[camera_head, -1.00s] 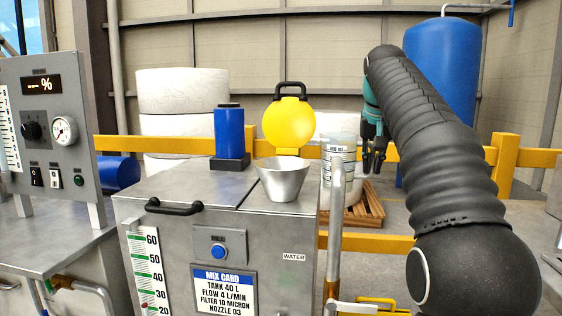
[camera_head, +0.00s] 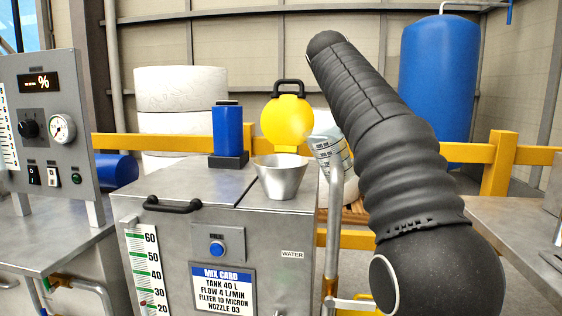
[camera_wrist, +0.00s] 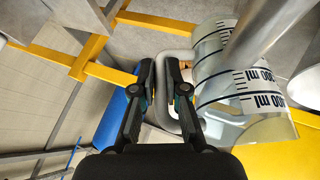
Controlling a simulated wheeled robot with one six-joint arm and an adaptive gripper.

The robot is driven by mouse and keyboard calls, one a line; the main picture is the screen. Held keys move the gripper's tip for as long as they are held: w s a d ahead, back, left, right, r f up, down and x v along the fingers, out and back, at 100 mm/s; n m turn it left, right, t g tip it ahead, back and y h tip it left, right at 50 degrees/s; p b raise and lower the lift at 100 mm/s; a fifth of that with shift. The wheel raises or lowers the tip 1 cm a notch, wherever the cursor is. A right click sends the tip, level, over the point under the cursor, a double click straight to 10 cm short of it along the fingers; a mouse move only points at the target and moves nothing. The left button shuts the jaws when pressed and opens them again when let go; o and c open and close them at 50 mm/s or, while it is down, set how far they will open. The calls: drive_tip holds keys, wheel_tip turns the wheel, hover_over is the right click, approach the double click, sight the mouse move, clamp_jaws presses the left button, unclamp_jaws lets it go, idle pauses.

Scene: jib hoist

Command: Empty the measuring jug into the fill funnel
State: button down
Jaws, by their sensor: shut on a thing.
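The measuring jug (camera_head: 331,152) is clear with dark graduation marks. In the head view it is tilted, its top toward the funnel, just right of the yellow lamp. The fill funnel (camera_head: 281,178) is a grey metal cone upright on the tank top, left of and below the jug. In the wrist view my gripper (camera_wrist: 162,68) is shut on the jug's pale handle (camera_wrist: 178,92), and the jug body (camera_wrist: 240,85) lies to the right. In the head view my arm hides the gripper. I cannot make out the liquid level or any stream.
A yellow lamp (camera_head: 287,122) with a black handle stands behind the funnel. A blue block (camera_head: 228,130) stands on the tank top (camera_head: 190,180). A metal pipe (camera_head: 334,215) rises at the tank's right edge, close to the jug. A yellow rail (camera_head: 470,152) runs behind.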

drive_tip(key=a+r+n+t+h, duration=0.1)
drive_tip(key=a+r+h, duration=0.3)
drive_tip(key=r+h, duration=0.1)
drive_tip(key=shift+s+a+r+n+h, duration=0.2)
drive_tip(key=shift+a+r+n+h, duration=0.15)
drive_tip(key=shift+h, duration=0.55)
drive_tip(key=shift+a+t, duration=0.1)
drive_tip(key=shift+t, duration=0.2)
drive_tip(key=shift+a+r+h+b, duration=0.45)
drive_tip(key=shift+a+r+h, duration=0.1)
drive_tip(key=shift+h, duration=0.35)
drive_tip(key=shift+a+n+t, duration=0.25)
drive_tip(key=shift+t, duration=0.05)
drive_tip(key=shift+s+a+f+t+h+b, duration=0.15)
drive_tip(key=shift+a+h+b, duration=0.25)
drive_tip(key=shift+a+b, duration=0.2)
drive_tip(key=shift+s+a+r+t+h+b, duration=0.1)
drive_tip(key=shift+s+a+t+h+b, duration=0.05)
drive_tip(key=shift+a+h+b, duration=0.35)
drive_tip(key=shift+a+r+n+t+h, duration=0.3)
drive_tip(key=shift+a+r+n+h, duration=0.15)
drive_tip(key=shift+a+h, duration=0.25)
idle(1.0)
